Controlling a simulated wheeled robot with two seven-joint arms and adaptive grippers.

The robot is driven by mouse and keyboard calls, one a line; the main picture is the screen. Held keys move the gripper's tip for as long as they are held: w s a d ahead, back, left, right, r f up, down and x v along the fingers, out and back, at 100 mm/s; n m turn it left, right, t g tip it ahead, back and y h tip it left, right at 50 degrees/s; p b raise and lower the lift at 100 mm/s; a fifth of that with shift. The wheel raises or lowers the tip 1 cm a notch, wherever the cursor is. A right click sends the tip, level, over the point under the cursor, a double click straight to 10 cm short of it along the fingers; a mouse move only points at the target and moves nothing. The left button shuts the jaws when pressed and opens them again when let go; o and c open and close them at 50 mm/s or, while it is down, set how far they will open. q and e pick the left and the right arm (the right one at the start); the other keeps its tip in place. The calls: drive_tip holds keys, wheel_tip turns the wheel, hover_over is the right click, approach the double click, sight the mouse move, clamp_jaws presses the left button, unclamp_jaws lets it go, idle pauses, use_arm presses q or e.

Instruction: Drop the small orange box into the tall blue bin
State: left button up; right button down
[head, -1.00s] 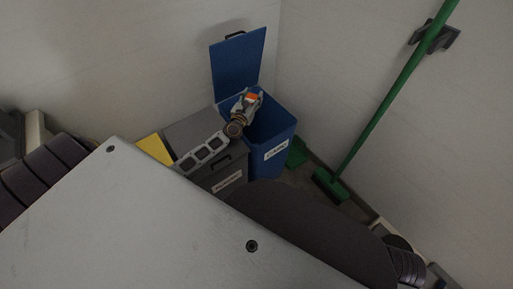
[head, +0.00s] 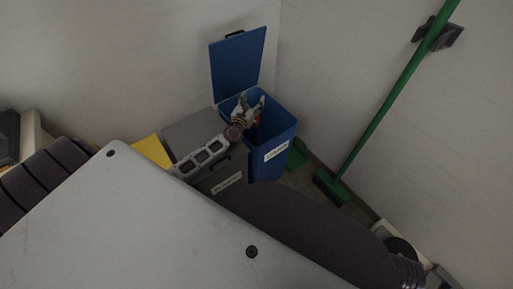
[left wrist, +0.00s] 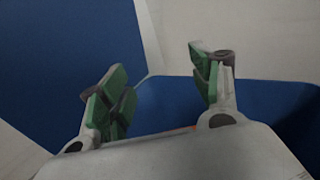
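The tall blue bin (head: 284,152) stands in the corner with its lid (head: 238,63) raised. It also fills much of the left wrist view (left wrist: 180,97). My left gripper (head: 250,108) is over the bin's mouth. Its green-padded fingers (left wrist: 168,85) are spread wide in the left wrist view, with nothing between them. Only a small bit of the orange box (head: 257,121) shows beside the gripper, at the bin's opening, and a thin orange sliver shows low in the left wrist view. The rest of the box is hidden. My right gripper is out of view.
A grey bin (head: 190,129) with a label stands left of the blue bin, with a yellow item (head: 152,150) beside it. A green broom (head: 385,105) leans on the right wall. A green object (head: 297,155) lies on the floor behind the blue bin.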

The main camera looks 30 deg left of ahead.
use_arm(q)
drive_tip(key=shift+o, duration=0.2)
drive_tip(key=shift+r, duration=0.2)
wheel_tip(320, 180, up, 10)
drive_tip(key=shift+f, duration=0.2)
idle(1.2)
idle(1.0)
